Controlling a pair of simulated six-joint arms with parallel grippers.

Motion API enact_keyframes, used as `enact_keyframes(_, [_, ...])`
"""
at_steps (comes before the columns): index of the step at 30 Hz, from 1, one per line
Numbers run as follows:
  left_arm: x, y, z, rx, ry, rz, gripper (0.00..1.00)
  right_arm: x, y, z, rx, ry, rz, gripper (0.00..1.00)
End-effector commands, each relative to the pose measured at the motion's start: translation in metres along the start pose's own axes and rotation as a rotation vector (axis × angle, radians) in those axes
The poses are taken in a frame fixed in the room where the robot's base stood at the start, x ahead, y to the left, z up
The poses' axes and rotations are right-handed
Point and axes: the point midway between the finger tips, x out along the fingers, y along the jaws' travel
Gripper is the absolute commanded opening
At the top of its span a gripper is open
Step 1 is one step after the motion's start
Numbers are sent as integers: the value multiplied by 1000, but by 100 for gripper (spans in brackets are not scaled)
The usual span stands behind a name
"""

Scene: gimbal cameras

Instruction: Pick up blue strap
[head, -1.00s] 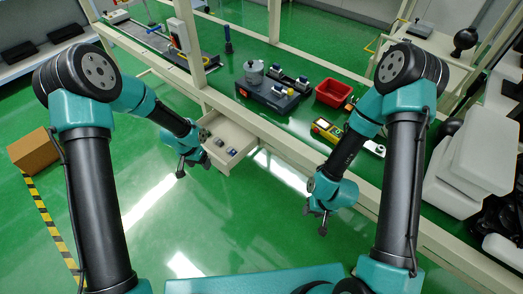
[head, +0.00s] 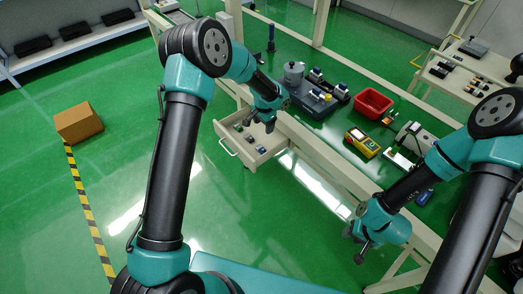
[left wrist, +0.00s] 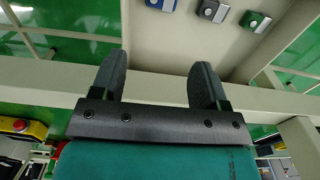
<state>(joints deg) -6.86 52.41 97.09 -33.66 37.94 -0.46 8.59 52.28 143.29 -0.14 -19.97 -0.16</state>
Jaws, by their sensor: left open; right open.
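An open drawer (head: 226,147) holds several small items. The left wrist view shows a blue one (left wrist: 161,4), partly cut off by the top edge, a dark grey one (left wrist: 212,9) and a green one (left wrist: 255,21) in a row. In the head view the items (head: 249,138) are too small to tell which is the blue strap. My left gripper (head: 266,126) hangs over the drawer's back right part. In the left wrist view it (left wrist: 160,72) is open and empty, its fingers pointing toward the items. My right gripper (head: 356,251) is open and empty, in front of the bench.
The bench's pale front rail (head: 330,165) runs beside the drawer. A cardboard box (head: 78,123) stands on open floor at left.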

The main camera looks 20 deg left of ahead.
Motion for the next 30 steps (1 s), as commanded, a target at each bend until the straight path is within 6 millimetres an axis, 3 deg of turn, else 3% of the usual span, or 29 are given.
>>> enact_keyframes(15, [86,1,0,1,-2,1,68,0,0,0,0,0,0,43])
enact_keyframes(30, [96,0,0,0,0,1,68,0,0,0,0,0,0,43])
